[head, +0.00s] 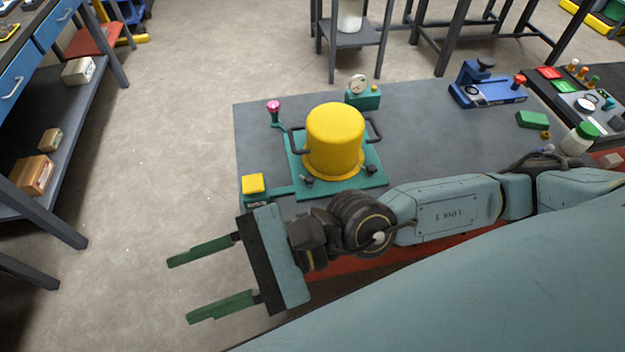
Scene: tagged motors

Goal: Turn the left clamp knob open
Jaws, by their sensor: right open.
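A yellow cylinder-shaped housing (335,140) stands upright on a teal base plate (362,190) on the grey table. Two small dark knobs sit at the front of the plate, a left knob (308,181) and a right knob (371,169). My left gripper is not in view.
A pink-topped post (273,108), a yellow block (253,183) and a small gauge box (364,96) surround the plate. A blue fixture (486,88) and a green block (533,119) stand right. My right arm crosses the table's front edge. Open floor lies left.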

